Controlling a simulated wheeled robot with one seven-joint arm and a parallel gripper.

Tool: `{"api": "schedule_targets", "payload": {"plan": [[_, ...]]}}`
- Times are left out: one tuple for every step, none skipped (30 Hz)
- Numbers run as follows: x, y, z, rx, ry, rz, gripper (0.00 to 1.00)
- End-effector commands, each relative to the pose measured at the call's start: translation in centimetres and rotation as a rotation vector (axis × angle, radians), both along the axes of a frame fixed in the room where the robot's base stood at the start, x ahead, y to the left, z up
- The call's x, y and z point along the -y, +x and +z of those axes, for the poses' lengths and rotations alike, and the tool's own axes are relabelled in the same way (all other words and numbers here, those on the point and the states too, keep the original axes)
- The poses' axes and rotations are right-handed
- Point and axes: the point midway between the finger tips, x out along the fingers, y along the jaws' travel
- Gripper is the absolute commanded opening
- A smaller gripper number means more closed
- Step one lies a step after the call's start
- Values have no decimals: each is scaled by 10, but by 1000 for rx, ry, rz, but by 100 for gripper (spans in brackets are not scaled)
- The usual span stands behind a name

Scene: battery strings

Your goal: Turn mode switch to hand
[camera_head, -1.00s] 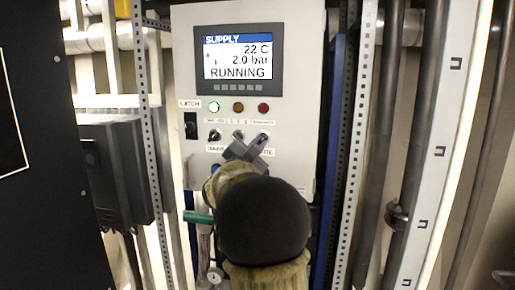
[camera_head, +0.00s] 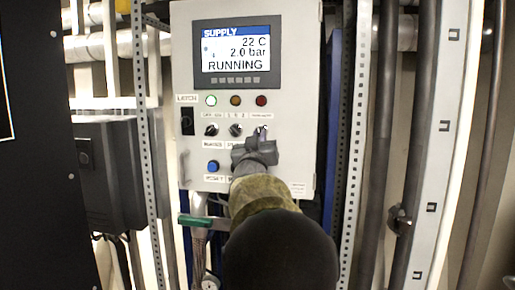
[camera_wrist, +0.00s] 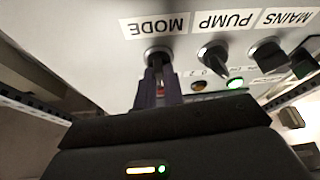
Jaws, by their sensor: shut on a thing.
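The grey control panel (camera_head: 285,105) carries a row of rotary switches. In the wrist view the mode switch (camera_wrist: 158,54) is at the upper left, by an upside-down MODE label (camera_wrist: 155,25). My gripper (camera_wrist: 160,88) is shut on the switch knob, with its dark purple fingers on either side of it. In the head view my gripper (camera_head: 261,134) is at the rightmost switch and hides most of it. The knob's exact setting is hard to tell.
The pump switch (camera_wrist: 213,58) and mains switch (camera_wrist: 267,55) stand close beside the mode switch. A display (camera_head: 237,53) reads RUNNING. The green lamp (camera_head: 211,100) is lit. A blue button (camera_head: 212,167) sits below. A dark latch (camera_head: 187,121) is at the panel's left.

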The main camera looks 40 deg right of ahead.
Motion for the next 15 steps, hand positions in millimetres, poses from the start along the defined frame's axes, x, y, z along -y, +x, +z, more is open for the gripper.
{"api": "schedule_targets", "payload": {"plan": [[0, -1, -4, -33, -29, -1, 0], [1, -1, -3, -54, -48, 0, 0], [1, -2, -3, -82, -72, 0, 0], [1, -2, -3, -104, -91, -1, 0], [1, -2, -3, -126, -110, -1, 0], [2, -2, -3, -155, -134, -1, 0], [2, -3, -3, -176, -153, -2, 0], [2, -3, -2, -199, -171, -1, 0], [2, -3, -2, -227, -195, -2, 0], [2, -3, -2, -248, -213, -1, 0], [2, -3, -1, -268, -230, -1, 0], [3, -4, -1, -295, -253, -2, 0], [3, -4, -1, -314, -269, -2, 0], [3, -4, 0, -333, -284, -2, 0], [3, -4, 0, -354, -304, -2, 0]]}}
